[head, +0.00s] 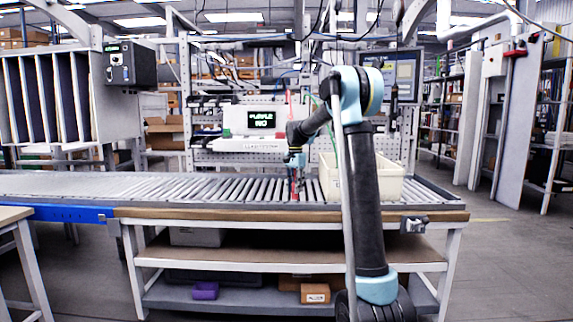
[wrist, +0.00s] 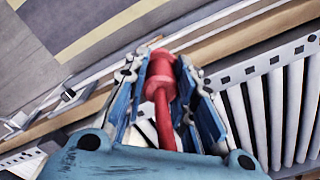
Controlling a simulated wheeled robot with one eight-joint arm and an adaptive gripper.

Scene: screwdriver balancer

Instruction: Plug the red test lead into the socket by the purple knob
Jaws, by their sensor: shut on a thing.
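My gripper (head: 295,178) points down over the near side of the roller conveyor in the head view. In the wrist view my gripper (wrist: 160,72) is shut on a red plug-like piece (wrist: 161,74), with one blue finger on each side of it. The red piece's shaft runs back toward the palm. In the head view only a small bit of red shows at the fingers. A black box (head: 130,63) with small controls stands at the upper left. I cannot make out a purple knob or socket on it.
The roller conveyor (head: 232,187) spans the bench, with a cream bin (head: 390,183) on it behind my arm. A white device with a dark display (head: 261,120) stands behind. Grey slotted shelving (head: 45,95) is at left. Rollers left of my gripper are clear.

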